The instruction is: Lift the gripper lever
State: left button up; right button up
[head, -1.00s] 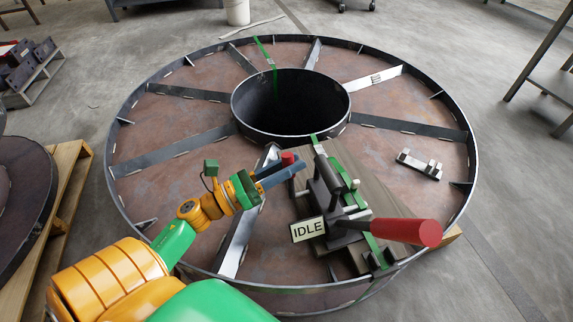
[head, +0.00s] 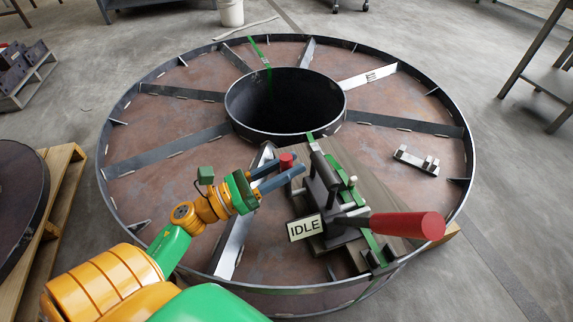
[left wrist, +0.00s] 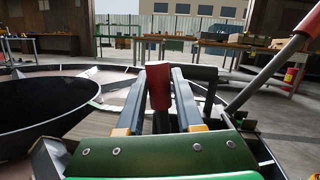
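A fixture with a long lever ending in a large red handle (head: 405,225) stands on a board at the reel's near right; the lever points right. A white sign (head: 305,228) on it reads IDLE. A shorter upright lever with a red grip (head: 286,160) stands at its left back. My left gripper (head: 291,168) is at this short lever, fingers apart. In the left wrist view the red grip (left wrist: 158,85) stands between the two fingers, with narrow gaps; I cannot tell if either touches. My right gripper is not in view.
The large steel reel (head: 180,180) with radial ribs and a central hub ring (head: 285,102) surrounds the fixture. A small metal bracket (head: 416,160) lies on it at right. A wooden pallet (head: 55,205) with a dark disc stands at left.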

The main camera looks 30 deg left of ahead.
pick_arm(q)
jog(key=o, duration=0.3)
jog(key=v, duration=0.7)
jog(key=shift+s+b, duration=0.1)
jog(key=shift+b, duration=0.25)
